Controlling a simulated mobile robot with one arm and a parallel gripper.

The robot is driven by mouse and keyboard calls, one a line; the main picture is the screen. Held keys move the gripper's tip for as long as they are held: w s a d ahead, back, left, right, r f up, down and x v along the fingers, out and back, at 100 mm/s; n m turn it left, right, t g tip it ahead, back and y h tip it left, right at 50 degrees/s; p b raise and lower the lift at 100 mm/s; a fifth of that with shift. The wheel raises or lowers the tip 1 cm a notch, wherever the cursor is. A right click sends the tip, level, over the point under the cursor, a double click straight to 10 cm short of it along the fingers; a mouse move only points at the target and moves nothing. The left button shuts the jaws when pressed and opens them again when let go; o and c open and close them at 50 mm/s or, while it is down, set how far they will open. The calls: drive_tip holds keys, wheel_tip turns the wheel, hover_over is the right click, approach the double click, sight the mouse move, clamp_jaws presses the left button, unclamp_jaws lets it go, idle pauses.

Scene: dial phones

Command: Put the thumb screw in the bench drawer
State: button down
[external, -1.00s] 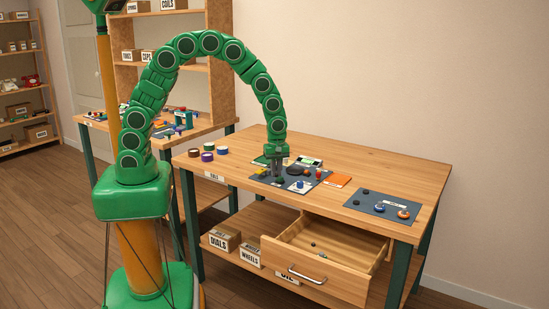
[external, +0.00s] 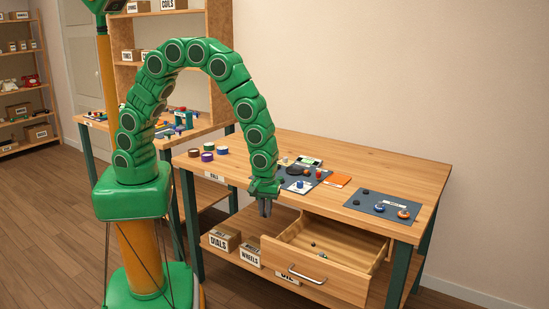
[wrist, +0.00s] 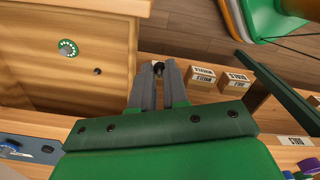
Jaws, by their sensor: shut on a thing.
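My gripper (external: 265,208) hangs just in front of the bench's front edge, left of the open bench drawer (external: 345,285). It points downward. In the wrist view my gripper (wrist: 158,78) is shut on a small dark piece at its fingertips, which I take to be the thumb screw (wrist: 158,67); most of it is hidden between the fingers. The drawer (wrist: 110,12) shows to the left of the fingers in that view. Inside it lie a green-ringed part with a grey centre (wrist: 68,48) and a small dark knob (wrist: 97,71).
Labelled boxes (external: 224,239) stand on the lower shelf beside the drawer. The drawer's middle has free floor.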

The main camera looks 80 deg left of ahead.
drive_tip(key=w+d+f, duration=0.2)
drive_tip(key=w+f, duration=0.1)
drive_tip(key=w+d+f, duration=0.3)
drive_tip(key=w, duration=0.1)
drive_tip(key=w+d+f, duration=0.2)
drive_tip(key=w+f, duration=0.1)
drive_tip(key=w, duration=0.1)
drive_tip(key=shift+w+d+f, duration=0.15)
drive_tip(key=shift+f, duration=0.1)
drive_tip(key=shift+w+f, duration=0.2)
drive_tip(key=shift+f, duration=1.65)
drive_tip(key=shift+f, duration=0.1)
drive_tip(key=c, duration=1.1)
unclamp_jaws()
